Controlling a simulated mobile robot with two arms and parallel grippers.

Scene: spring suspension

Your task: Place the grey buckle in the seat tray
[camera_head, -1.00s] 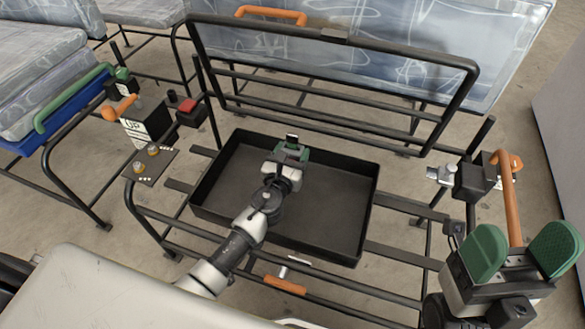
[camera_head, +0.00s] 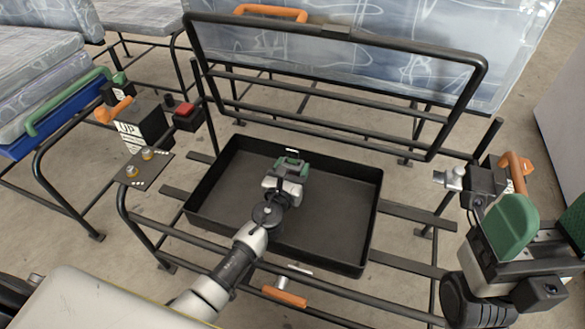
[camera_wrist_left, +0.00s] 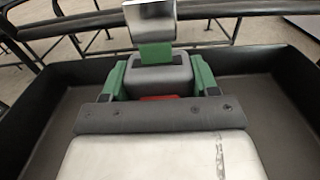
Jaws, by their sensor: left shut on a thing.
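My left gripper (camera_head: 291,164) is shut on the grey buckle, over the inside of the black seat tray (camera_head: 225,195). In the left wrist view the grey buckle (camera_wrist_left: 158,76) sits between the green fingers, with a shiny metal plate (camera_wrist_left: 150,24) standing up from it and a bit of red at its near side. In the head view the gripper mostly hides the buckle. Whether it touches the tray floor cannot be told. The tray wall also shows in the left wrist view (camera_wrist_left: 285,85). My right gripper (camera_head: 548,228) is open at the far right, its green pads apart.
A black seat-back frame (camera_head: 330,125) rises behind the tray. An orange lever (camera_head: 284,297) lies in front of it, and an orange handle (camera_head: 517,172) stands at right. A metal plate with knobs (camera_head: 143,167) is at left. The tray floor around the gripper looks clear.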

